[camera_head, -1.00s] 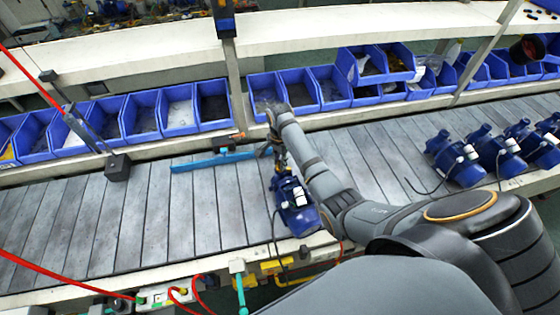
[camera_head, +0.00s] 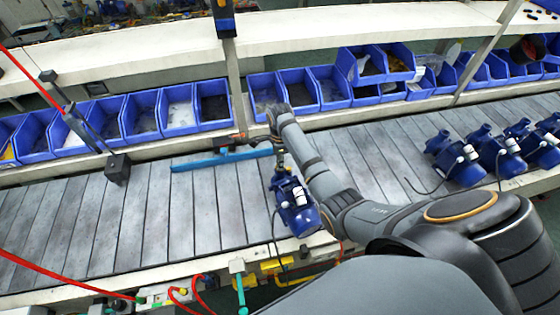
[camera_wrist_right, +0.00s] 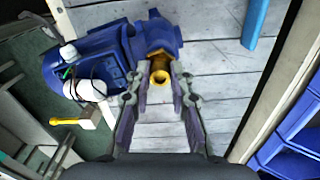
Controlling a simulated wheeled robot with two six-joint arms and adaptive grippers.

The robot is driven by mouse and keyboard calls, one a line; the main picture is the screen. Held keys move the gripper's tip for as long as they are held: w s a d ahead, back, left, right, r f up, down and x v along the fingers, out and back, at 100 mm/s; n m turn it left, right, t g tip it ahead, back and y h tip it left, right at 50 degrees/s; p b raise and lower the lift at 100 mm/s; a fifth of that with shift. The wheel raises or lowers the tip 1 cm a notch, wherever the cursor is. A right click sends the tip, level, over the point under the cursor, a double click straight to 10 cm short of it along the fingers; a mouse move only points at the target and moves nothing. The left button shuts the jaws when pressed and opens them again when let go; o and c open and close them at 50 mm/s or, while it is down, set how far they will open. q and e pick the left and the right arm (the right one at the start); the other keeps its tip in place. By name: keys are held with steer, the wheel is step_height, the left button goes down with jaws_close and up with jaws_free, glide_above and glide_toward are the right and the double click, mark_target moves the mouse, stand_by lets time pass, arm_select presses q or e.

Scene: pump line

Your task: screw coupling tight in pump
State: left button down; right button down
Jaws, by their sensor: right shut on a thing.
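A blue pump (camera_head: 296,210) stands on the slatted conveyor near its front edge, below my right gripper (camera_head: 279,160). In the right wrist view the same pump (camera_wrist_right: 98,62) lies at the upper left, with its blue housing end reaching the top middle. A brass coupling (camera_wrist_right: 160,77) sits at that housing's opening. My right gripper's two fingertips (camera_wrist_right: 161,80) are on either side of the coupling, shut on it. How deep the coupling is threaded is hidden. My left gripper is not in view.
Several more blue pumps (camera_head: 462,160) stand on the conveyor at the right. Blue bins (camera_head: 180,108) line the back. A blue bar (camera_head: 220,159) lies across the conveyor behind the pump. The conveyor (camera_head: 120,225) is clear on the left.

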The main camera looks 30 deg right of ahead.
steer(key=m, duration=0.3)
steer(key=c, duration=1.3)
jaws_free()
steer(key=shift+o, duration=0.2)
steer(key=n, duration=0.3)
steer(key=n, duration=0.3)
steer(key=shift+n, duration=0.3)
